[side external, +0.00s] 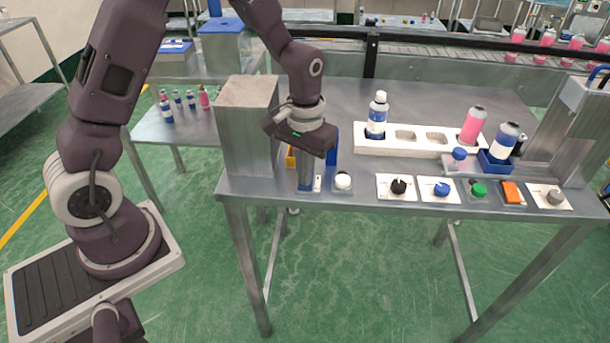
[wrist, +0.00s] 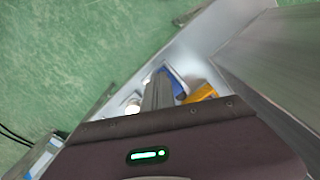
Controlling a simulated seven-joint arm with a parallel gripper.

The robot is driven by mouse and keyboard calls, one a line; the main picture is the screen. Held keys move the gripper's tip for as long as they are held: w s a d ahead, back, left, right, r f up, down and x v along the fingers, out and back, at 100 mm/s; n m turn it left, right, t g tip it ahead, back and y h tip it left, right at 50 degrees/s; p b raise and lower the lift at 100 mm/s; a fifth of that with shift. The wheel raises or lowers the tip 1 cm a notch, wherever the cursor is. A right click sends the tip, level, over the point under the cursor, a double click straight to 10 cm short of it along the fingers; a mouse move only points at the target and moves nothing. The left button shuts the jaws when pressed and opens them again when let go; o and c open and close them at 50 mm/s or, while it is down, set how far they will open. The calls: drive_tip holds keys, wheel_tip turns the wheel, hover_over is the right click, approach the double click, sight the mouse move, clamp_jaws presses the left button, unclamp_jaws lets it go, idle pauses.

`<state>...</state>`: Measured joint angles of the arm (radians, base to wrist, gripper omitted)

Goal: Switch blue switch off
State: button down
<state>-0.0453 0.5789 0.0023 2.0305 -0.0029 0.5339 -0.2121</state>
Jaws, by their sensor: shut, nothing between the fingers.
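My gripper (side external: 305,180) is shut and empty, pointing down at the left front of the metal table, just left of a white round button (side external: 342,181). Its fingers (wrist: 159,88) hide part of what lies beneath. A blue part (side external: 305,187) on a light plate shows at the fingertips; I cannot tell if they touch it. In the wrist view a blue piece (wrist: 177,80) lies right beside the fingers, with a yellow-orange piece (wrist: 201,93) farther right. A separate blue knob (side external: 441,188) sits on a white plate farther right along the front edge.
A tall metal block (side external: 248,125) stands close left of my gripper. The front row also holds a black knob (side external: 398,186), a green button (side external: 479,189), an orange switch (side external: 512,193) and a grey knob (side external: 555,197). A white rack (side external: 405,138) with bottles stands behind.

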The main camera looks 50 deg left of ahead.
drive_tip(key=shift+r, duration=4.8)
drive_tip(key=s+d+r+m+t, duration=0.1)
drive_tip(key=s+r+t, duration=0.2)
drive_tip(key=s+r, duration=0.65)
drive_tip(key=s+r+m+t, duration=0.1)
drive_tip(key=s+m+t, duration=0.1)
drive_tip(key=s, duration=0.9)
drive_tip(key=shift+s+d+r+t, duration=0.15)
drive_tip(key=shift+s+d+t, duration=0.05)
drive_tip(key=shift+d+t, duration=0.1)
